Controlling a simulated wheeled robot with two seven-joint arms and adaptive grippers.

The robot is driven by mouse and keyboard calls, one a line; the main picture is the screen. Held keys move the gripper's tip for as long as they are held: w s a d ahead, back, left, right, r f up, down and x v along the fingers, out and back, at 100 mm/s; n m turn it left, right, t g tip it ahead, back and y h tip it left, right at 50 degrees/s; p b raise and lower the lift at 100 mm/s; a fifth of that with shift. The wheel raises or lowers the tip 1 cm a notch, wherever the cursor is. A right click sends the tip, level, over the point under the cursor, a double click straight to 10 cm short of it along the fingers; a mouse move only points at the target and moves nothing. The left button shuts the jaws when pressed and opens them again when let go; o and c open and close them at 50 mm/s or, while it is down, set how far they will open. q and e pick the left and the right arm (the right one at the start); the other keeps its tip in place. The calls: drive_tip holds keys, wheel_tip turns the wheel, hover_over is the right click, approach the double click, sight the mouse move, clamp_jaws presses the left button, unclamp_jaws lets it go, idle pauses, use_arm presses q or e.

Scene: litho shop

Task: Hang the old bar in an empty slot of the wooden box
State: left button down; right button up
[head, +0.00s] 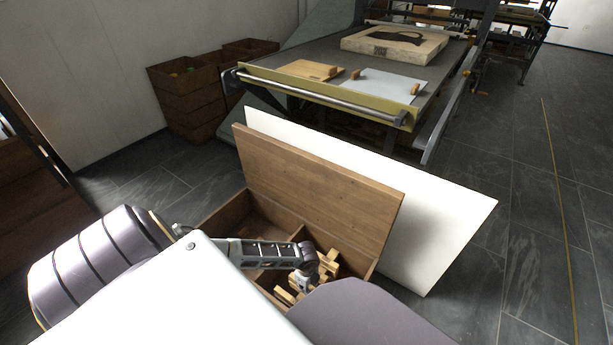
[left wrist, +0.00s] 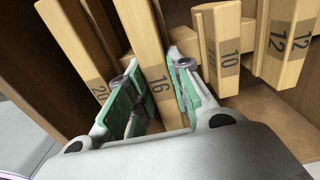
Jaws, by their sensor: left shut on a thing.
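The wooden box (head: 222,215) stands open on the floor with its lid up, and pale wooden bars stand and lie in its right part. My left gripper (head: 306,280) reaches down into that part. In the left wrist view its green-padded fingers (left wrist: 153,75) are shut on a wooden bar marked 16 (left wrist: 147,35), one finger on each side. Beside it hang bars marked 20 (left wrist: 75,45), 10 (left wrist: 222,45) and 12 (left wrist: 280,45). I cannot tell which bar is the old one, nor whether the held bar still rests in a slot. My right gripper is not in view.
A white board (head: 450,215) leans behind the lid. A press bed (head: 345,68) with a pale stone (head: 392,45), a wooden board (head: 310,69) and a light plate (head: 380,85) is beyond it. Brown crates (head: 185,105) stand at the back left. Floor is free at right.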

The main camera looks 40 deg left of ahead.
use_arm(q)
drive_tip(key=shift+f+b, duration=0.3)
drive_tip(key=shift+f, duration=0.3)
drive_tip(key=c, duration=1.2)
unclamp_jaws()
drive_tip(key=shift+f, duration=0.1)
wheel_tip(320, 180, up, 12)
idle(1.2)
